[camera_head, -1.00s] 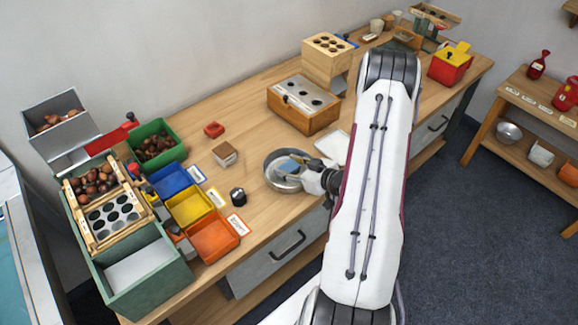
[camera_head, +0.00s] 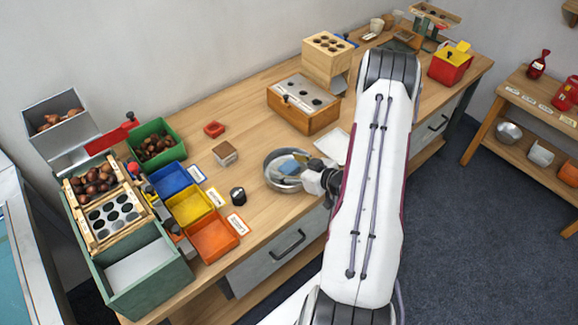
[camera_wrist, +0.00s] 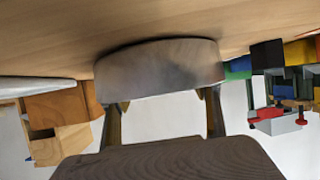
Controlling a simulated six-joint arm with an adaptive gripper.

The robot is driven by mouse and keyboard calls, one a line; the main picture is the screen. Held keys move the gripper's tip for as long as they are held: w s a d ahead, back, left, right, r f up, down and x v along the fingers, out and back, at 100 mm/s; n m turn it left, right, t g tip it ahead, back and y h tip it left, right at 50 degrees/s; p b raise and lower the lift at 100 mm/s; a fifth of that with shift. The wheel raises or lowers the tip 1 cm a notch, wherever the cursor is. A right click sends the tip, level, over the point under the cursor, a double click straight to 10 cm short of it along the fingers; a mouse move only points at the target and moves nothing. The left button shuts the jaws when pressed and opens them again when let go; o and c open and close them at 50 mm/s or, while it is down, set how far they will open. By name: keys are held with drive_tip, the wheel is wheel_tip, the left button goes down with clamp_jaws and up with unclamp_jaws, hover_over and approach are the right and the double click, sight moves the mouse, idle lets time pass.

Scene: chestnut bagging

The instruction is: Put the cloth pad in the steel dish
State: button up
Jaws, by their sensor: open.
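The blue cloth pad (camera_head: 290,167) is inside the round steel dish (camera_head: 270,176) near the table's front edge in the head view. The pad seems to lie over something paler in the dish; I cannot tell what. My gripper (camera_head: 312,178) is at the dish's right rim, partly hidden by my arm. In the wrist view my gripper (camera_wrist: 162,98) is open, with its two fingers apart and nothing seen between them. The dish's grey outer wall (camera_wrist: 160,68) fills the middle there, and the pad is not visible.
A dark cylinder (camera_head: 238,195) and a small wooden block (camera_head: 225,153) stand left of the dish. Blue, yellow (camera_head: 189,205) and orange trays stand farther left. A wooden box with a steel top (camera_head: 303,108) is behind the dish. A pale sheet (camera_head: 333,146) lies at its right.

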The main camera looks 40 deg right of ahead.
drive_tip(key=shift+v, duration=6.05)
drive_tip(key=shift+w+r, duration=0.1)
drive_tip(key=shift+w, duration=0.05)
drive_tip(key=w+d+r+n+g+h, duration=0.1)
drive_tip(key=w+r+g+h, duration=0.3)
drive_tip(key=r, duration=0.5)
drive_tip(key=w+a+r+m+g+h, duration=0.1)
drive_tip(key=a+r, duration=0.5)
drive_tip(key=r, duration=0.6)
drive_tip(key=s+a+r+g+y, duration=0.1)
drive_tip(key=s+a+r, duration=0.3)
drive_tip(key=s+a, duration=0.5)
drive_tip(key=s+a+r+m+g+y, duration=0.1)
drive_tip(key=s+a+r+y, duration=0.1)
drive_tip(key=s+a+r, duration=0.3)
drive_tip(key=s+a, duration=0.4)
drive_tip(key=a, duration=0.7)
drive_tip(key=shift+y, duration=0.4)
